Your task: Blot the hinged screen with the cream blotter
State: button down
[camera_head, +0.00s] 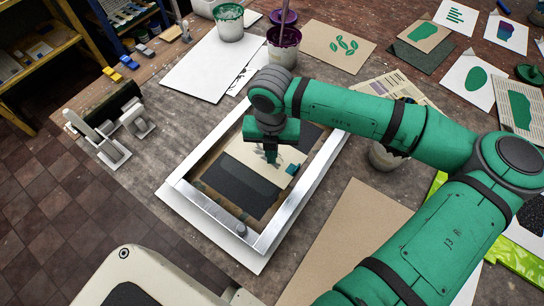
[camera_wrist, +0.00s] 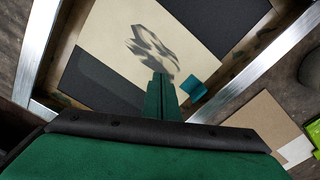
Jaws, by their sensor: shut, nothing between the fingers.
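The screen's silver metal frame (camera_head: 191,195) lies on the bench; its bar also shows in the wrist view (camera_wrist: 258,78). Inside it lies a flat cream sheet (camera_head: 243,155), which looks like the cream blotter; it also shows in the wrist view (camera_wrist: 110,50). Dark grey areas (camera_head: 240,187) flank the cream sheet on two sides. A small teal piece (camera_head: 292,169) sits by the sheet's edge, right of my fingers; whether it is attached cannot be told. My gripper (camera_head: 271,157) is shut and empty, pointing down over the cream sheet. Whether the fingertips touch it cannot be told.
A white board (camera_head: 256,265) lies under the frame. A grey clamp-like stand (camera_head: 100,140) is at left. A green-rimmed pot (camera_head: 229,22) and a purple pot (camera_head: 283,45) stand behind. Another pot (camera_head: 386,158) is partly hidden by my arm. A brown board (camera_head: 350,225) lies right.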

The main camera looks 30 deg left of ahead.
jog(key=shift+w+r, duration=0.15)
jog(key=shift+r, duration=2.4)
